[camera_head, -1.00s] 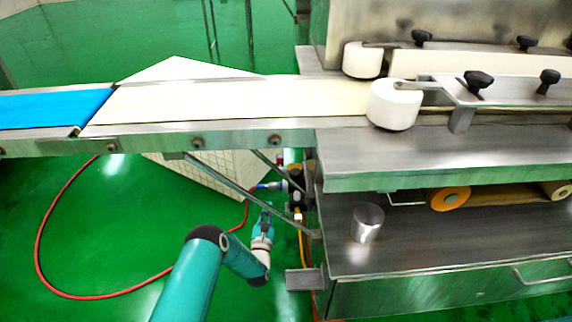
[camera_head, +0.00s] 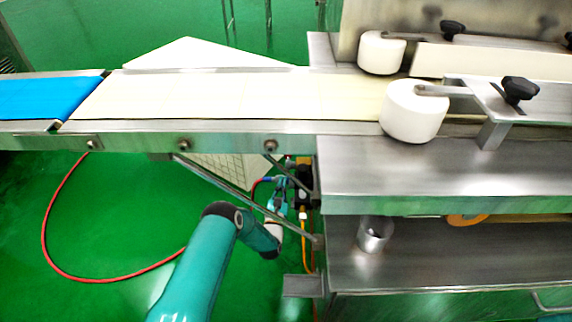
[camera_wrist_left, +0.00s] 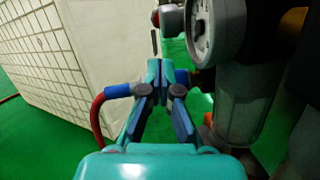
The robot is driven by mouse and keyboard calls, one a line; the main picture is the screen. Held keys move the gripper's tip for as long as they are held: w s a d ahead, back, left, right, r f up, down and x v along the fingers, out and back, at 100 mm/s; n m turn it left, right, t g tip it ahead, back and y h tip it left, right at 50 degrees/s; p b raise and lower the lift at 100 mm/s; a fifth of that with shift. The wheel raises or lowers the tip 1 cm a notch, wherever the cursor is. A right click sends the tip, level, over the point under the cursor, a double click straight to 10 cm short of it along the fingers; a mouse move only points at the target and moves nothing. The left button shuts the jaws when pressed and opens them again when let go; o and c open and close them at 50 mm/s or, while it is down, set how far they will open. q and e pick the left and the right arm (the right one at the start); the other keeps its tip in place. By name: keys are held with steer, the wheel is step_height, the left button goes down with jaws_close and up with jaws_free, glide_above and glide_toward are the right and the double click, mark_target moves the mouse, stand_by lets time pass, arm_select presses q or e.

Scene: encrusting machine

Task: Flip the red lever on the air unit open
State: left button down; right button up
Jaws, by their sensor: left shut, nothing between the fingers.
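The air unit (camera_head: 303,182) is a dark block under the conveyor, beside the machine frame. In the left wrist view its round gauge (camera_wrist_left: 208,32) and clear bowl (camera_wrist_left: 240,108) are close on the right. A small red part (camera_wrist_left: 172,20) beside the gauge may be the red lever; its position cannot be told. My left gripper (camera_head: 279,186) is just left of the unit, partly in front of it. In the left wrist view the gripper (camera_wrist_left: 160,76) is shut and empty, its tips below the red part and in front of the blue fitting. Whether they touch anything is unclear. My right gripper is not in view.
A red hose (camera_head: 72,262) loops over the green floor and reaches the blue fitting (camera_wrist_left: 182,78). A white tiled box (camera_head: 222,172) stands to the left. The conveyor (camera_head: 230,95) and a diagonal strut (camera_head: 225,185) are above.

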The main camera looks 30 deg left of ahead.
mark_target(286, 163)
arm_select(q)
steer(key=b+x, duration=0.4)
steer(key=x, duration=0.4)
steer(key=shift+w, duration=0.35)
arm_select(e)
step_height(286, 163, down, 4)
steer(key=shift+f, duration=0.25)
arm_select(q)
steer(key=shift+a, duration=0.1)
